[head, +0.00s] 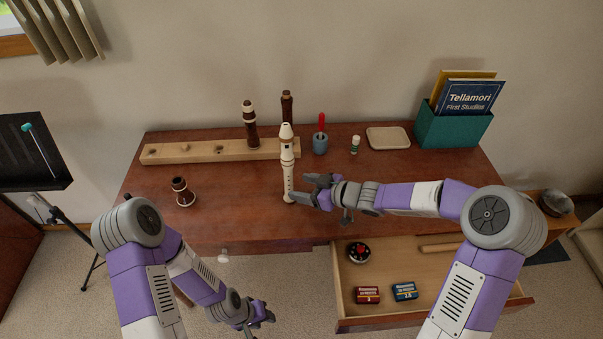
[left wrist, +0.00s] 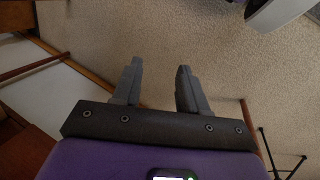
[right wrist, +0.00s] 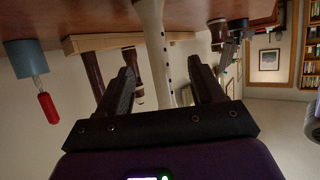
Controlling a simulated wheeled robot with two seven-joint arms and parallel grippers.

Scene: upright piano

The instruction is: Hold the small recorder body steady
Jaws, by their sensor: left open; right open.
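A cream recorder body (head: 288,165) with dark finger holes stands upright on the desk, in front of the wooden rack. In the right wrist view the recorder (right wrist: 152,30) runs down between my finger directions. My right gripper (head: 304,188) is open at the recorder's lower part, coming from the right. Its fingers (right wrist: 163,66) show a gap on both sides of the recorder; I cannot tell how deep it sits between them. My left gripper (head: 262,312) is open and empty, low in front of the desk. In the left wrist view its fingers (left wrist: 160,66) point over carpet.
The rack (head: 215,150) holds a brown recorder piece (head: 250,128); another (head: 287,106) stands behind. A short brown piece (head: 182,192) stands at left. A grey cup (head: 320,144), glue stick (head: 355,145), cream tray (head: 388,138) and teal book box (head: 462,128) line the back. The open drawer (head: 430,322) juts out.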

